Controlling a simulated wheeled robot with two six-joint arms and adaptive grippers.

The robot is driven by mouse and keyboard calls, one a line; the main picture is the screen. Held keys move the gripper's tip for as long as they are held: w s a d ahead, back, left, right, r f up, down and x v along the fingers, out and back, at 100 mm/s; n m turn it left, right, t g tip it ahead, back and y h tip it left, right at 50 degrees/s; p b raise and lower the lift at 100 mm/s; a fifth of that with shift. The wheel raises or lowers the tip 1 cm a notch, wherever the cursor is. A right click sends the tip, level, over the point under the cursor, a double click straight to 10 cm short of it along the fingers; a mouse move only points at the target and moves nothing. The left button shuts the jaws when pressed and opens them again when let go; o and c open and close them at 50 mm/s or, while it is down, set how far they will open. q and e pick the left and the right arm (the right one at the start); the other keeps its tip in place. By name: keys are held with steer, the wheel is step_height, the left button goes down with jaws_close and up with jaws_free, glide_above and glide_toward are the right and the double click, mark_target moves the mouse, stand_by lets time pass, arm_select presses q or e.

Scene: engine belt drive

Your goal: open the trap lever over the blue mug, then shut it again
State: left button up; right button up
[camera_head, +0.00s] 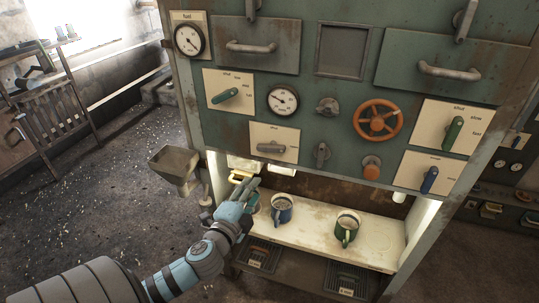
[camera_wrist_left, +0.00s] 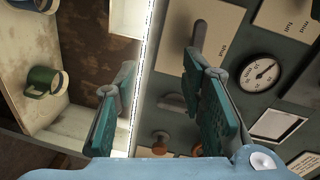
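The blue mug (camera_head: 281,208) stands upright on the pale shelf under the panel. A grey lever (camera_head: 271,148) lies roughly level on a cream plate marked "shut", on the panel above that mug. In the left wrist view this lever (camera_wrist_left: 198,36) shows beyond the right finger, apart from it. My left gripper (camera_head: 254,190) is just left of the blue mug, below the lever. In the left wrist view its two fingers (camera_wrist_left: 160,108) are spread with nothing between them. The blue mug (camera_wrist_left: 38,4) is cut off there at the top left. My right gripper is not in view.
A green mug (camera_head: 346,229) stands right of the blue one. Around the lever are a gauge (camera_head: 283,101), a small grey lever (camera_head: 322,154), an orange knob (camera_head: 371,168) and an orange handwheel (camera_head: 378,121). A metal hopper (camera_head: 174,164) juts out left of my gripper.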

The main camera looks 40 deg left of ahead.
arm_select(q)
steer(key=t, duration=0.1)
glide_toward(269, 150)
steer(key=shift+y, duration=0.4)
steer(key=p+x, duration=0.1)
steer(key=x, duration=0.9)
steer(key=shift+w+d+f, duration=0.1)
steer(key=shift+w+d, duration=0.05)
jaws_close()
